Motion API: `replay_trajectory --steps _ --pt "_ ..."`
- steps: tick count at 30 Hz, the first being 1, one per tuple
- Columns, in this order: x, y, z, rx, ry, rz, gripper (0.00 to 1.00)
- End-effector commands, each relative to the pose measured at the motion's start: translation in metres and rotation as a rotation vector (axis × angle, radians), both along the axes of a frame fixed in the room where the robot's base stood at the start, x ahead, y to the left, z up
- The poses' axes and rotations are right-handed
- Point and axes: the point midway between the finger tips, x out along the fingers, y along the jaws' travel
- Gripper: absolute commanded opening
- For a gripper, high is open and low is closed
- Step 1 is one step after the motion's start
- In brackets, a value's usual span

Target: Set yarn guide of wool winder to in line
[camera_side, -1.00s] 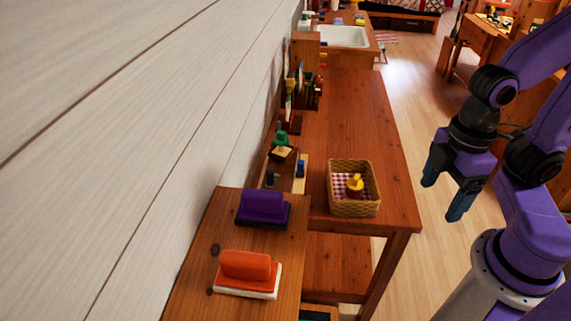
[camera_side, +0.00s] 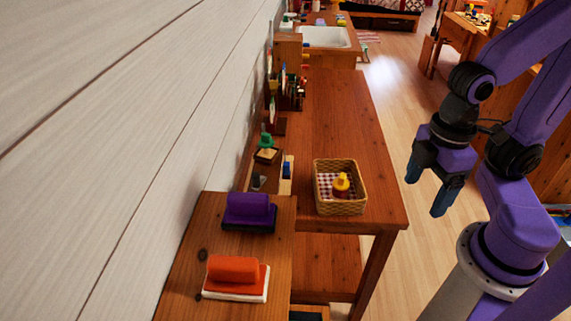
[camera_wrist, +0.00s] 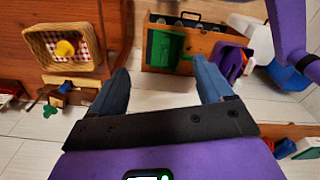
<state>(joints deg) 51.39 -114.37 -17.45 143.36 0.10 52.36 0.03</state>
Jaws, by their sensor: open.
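I cannot tell for certain which thing is the wool winder or where its yarn guide points. A small wooden device with a green top (camera_side: 265,143) stands against the wall on the long table. Just nearer is a small board with a blue piece (camera_side: 287,170) and a grey knob (camera_side: 259,181). Green and blue parts also show small at the left of the wrist view (camera_wrist: 50,109). My gripper (camera_side: 430,188) is open and empty, over the floor right of the table, apart from everything. In the wrist view its two blue fingers (camera_wrist: 160,75) are spread wide.
A wicker basket (camera_side: 364,196) with a yellow-topped item (camera_side: 342,184) stands on the table's near end. A purple block on a black base (camera_side: 248,211) and an orange one on white (camera_side: 233,270) sit on a nearer wooden top. The table middle (camera_side: 335,110) is clear.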

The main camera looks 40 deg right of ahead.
Motion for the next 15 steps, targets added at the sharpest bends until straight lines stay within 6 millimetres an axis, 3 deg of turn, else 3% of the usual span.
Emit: replay_trajectory --steps 5,8,9,11,15 --pt "0.0 0.0 0.0 0.0 0.0 0.0 0.8" --pt "0.001 0.001 0.0 0.0 0.0 -0.002 0.53" --pt "0.004 0.003 0.001 -0.001 0.001 -0.005 0.53" --pt "0.012 0.008 0.003 -0.002 0.0 -0.012 0.53" --pt "0.049 0.029 0.009 -0.006 0.001 -0.045 0.53"
